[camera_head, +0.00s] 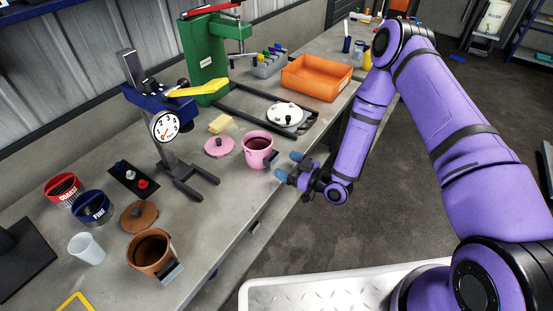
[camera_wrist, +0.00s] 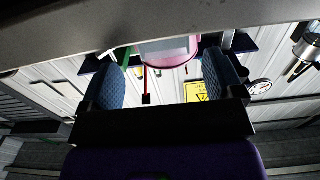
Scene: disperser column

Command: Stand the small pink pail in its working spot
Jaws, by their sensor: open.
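The small pink pail (camera_head: 257,150) stands upright on the grey bench near its front edge, dark inside, with a grey handle block (camera_head: 271,159) facing my gripper. My gripper (camera_head: 288,167) is open, its two blue fingertips just right of that block. In the wrist view the pail's pink underside (camera_wrist: 170,60) and the grey block show at the top, between the open fingers (camera_wrist: 163,72); I cannot tell whether they touch. The disperser column (camera_head: 165,125), with blue head, yellow lever, dial and forked foot (camera_head: 190,183), stands left of the pail.
A pink lid (camera_head: 219,146) and yellow block (camera_head: 221,124) lie close by. A green press (camera_head: 205,60), orange tray (camera_head: 316,78) and white lidded pot (camera_head: 285,115) are behind. A brown pail (camera_head: 151,252), brown lid (camera_head: 139,216) and white cup (camera_head: 87,249) are at front left.

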